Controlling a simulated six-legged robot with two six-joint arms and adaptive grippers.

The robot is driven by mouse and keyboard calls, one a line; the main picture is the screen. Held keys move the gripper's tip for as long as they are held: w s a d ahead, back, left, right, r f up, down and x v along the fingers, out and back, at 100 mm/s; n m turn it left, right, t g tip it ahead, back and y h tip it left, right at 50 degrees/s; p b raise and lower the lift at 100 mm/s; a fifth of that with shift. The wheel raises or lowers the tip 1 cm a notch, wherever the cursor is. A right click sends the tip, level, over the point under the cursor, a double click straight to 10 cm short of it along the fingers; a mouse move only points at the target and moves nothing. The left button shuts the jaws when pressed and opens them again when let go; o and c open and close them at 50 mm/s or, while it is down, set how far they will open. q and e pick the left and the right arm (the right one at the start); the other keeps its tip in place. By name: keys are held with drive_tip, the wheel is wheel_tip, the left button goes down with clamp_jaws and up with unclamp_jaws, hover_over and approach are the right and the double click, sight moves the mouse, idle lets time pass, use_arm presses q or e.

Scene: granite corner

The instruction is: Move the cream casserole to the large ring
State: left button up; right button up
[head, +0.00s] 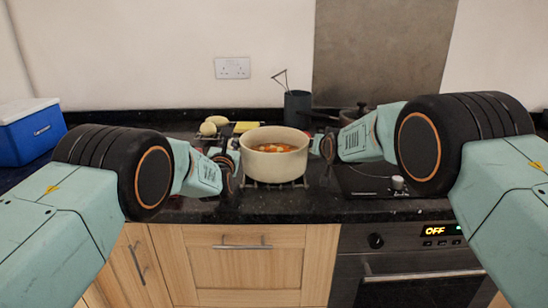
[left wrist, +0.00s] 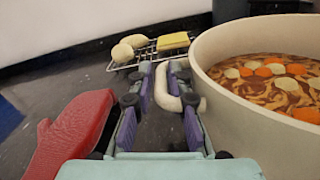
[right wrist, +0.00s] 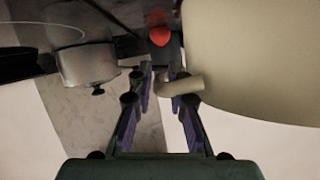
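The cream casserole (head: 262,165), full of soup with orange and pale pieces, stands level at the middle of the counter's front in the head view.
A wire rack (left wrist: 146,53) with potatoes and a yellow block lies behind left. A red mitt (left wrist: 70,135) lies left of my left gripper. A dark utensil pot (head: 297,108) and a lidded pan (right wrist: 88,66) stand behind. A blue cooler (head: 30,135) is far left.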

use_arm(q)
drive_tip(key=shift+s+r, duration=0.1)
drive_tip(key=shift+r, duration=0.05)
use_arm(e)
drive_tip(key=shift+s+r, duration=0.1)
drive_tip(key=shift+r, duration=0.05)
drive_tip(key=shift+d, duration=0.1)
use_arm(q)
drive_tip(key=shift+d, duration=0.1)
drive_tip(key=shift+c, duration=0.5)
use_arm(e)
drive_tip(key=shift+c, duration=0.5)
use_arm(q)
clamp_jaws()
use_arm(e)
clamp_jaws()
use_arm(q)
drive_tip(key=shift+f, duration=0.2)
use_arm(e)
drive_tip(key=shift+f, duration=0.2)
